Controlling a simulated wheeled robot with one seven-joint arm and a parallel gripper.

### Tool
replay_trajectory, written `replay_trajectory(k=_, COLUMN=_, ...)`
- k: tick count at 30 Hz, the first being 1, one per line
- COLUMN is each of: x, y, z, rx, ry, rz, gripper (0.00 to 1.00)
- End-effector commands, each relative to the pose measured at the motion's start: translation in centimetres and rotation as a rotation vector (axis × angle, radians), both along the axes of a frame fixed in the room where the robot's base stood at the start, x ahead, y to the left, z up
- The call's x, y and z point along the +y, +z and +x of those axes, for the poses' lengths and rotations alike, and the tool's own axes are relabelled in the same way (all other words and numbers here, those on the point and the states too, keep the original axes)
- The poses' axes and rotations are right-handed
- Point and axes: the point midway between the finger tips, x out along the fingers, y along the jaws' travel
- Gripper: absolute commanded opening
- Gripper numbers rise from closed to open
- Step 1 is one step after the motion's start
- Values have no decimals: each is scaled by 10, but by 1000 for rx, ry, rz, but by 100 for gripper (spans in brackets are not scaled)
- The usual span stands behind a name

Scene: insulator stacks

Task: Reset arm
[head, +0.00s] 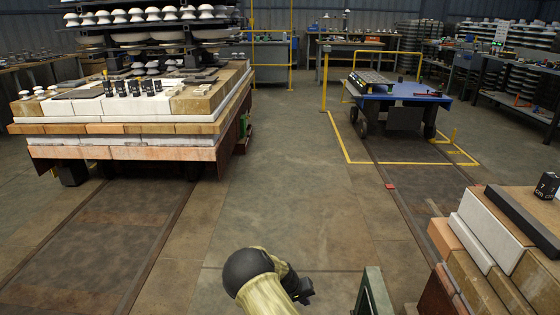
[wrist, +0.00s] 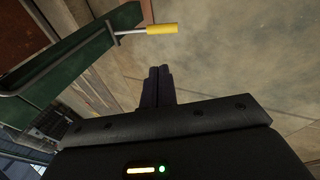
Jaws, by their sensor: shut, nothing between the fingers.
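My arm shows at the bottom centre of the head view as a pale beige link with a black rounded joint. My gripper (head: 304,292) is the small dark part at its right side, held over open floor. In the wrist view my gripper (wrist: 159,70) has its two dark fingers together, shut with nothing between them. Beyond the fingertips is bare concrete floor (wrist: 220,60). Most of the arm is outside the head view.
A green upright piece (head: 372,293) stands close right of my gripper; a green beam (wrist: 70,60) and yellow-handled rod (wrist: 161,29) show in the wrist view. A loaded stack (head: 130,130) is at left, another (head: 500,240) at lower right, a blue cart (head: 400,92) behind. The middle floor is clear.

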Motion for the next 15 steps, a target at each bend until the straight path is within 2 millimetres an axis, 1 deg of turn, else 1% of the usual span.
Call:
replay_trajectory(k=1, x=-5, y=17, z=-2, rx=0, ry=-22, rz=20, gripper=0)
replay_trajectory(k=5, x=-16, y=57, z=-15, rx=9, ry=-72, rz=83, gripper=0)
replay_trajectory(k=6, x=-20, y=69, z=-20, rx=12, ry=-87, rz=104, gripper=0)
replay_trajectory(k=11, x=-30, y=119, z=-43, rx=22, ry=-130, rz=186, gripper=0)
replay_trajectory(k=15, x=-37, y=163, z=-67, rx=25, ry=-152, rz=254, gripper=0)
